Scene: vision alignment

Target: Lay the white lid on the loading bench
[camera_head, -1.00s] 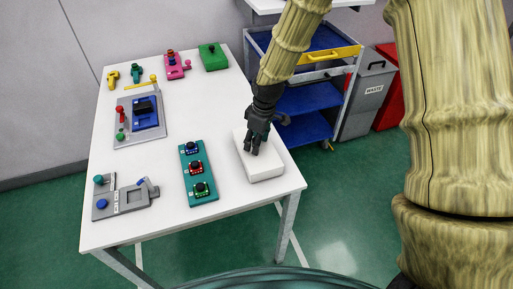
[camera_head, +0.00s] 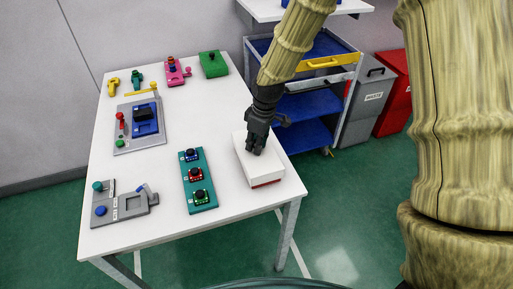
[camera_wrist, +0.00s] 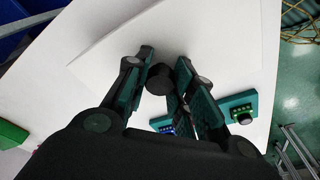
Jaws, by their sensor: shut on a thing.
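The white lid (camera_head: 254,165) is a flat slab at the right front of the white bench (camera_head: 170,213). My gripper (camera_head: 257,148) is over its top, fingers pointing down. In the wrist view the fingers (camera_wrist: 160,85) are closed around a round black knob (camera_wrist: 159,79) on the lid (camera_wrist: 125,40). A thin red strip (camera_head: 266,184) shows under the lid's front edge. What lies below the lid is otherwise hidden.
A teal board (camera_head: 204,194) with three small modules lies left of the lid. A grey fixture (camera_head: 131,203) and a grey plate with a blue block (camera_head: 145,121) are farther left. Pink (camera_head: 175,74) and green (camera_head: 213,64) blocks stand at the back. The middle rear of the bench is clear.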

